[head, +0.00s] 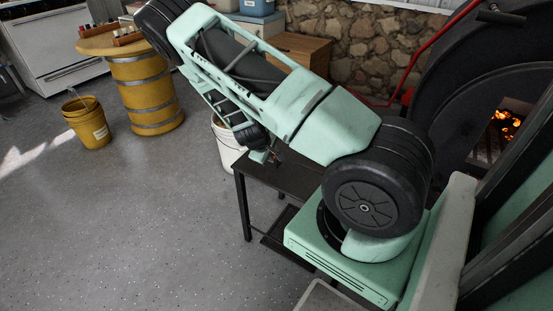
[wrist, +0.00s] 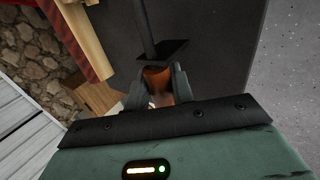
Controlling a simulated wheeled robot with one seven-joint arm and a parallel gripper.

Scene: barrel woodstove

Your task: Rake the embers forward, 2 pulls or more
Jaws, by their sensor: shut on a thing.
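My gripper (wrist: 157,86) is shut on a brown, wood-coloured handle (wrist: 156,75) in the wrist view. A dark rod (wrist: 146,25) with a flat black plate (wrist: 162,51) shows just beyond the handle; I cannot tell whether they join it as one rake. In the head view my gripper (head: 264,154) is small and partly hidden, above the black table's left end. Glowing orange embers (head: 504,124) lie inside the open mouth of the black barrel stove (head: 448,75) at the right, well apart from my gripper.
The low black table (head: 288,177) stands in front of the stove. A white bucket (head: 228,150) is beside it. A yellow bucket (head: 86,122) and yellow barrel (head: 142,88) stand at the left. A wooden cabinet (head: 300,50) is behind. The floor (head: 130,220) at left is clear.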

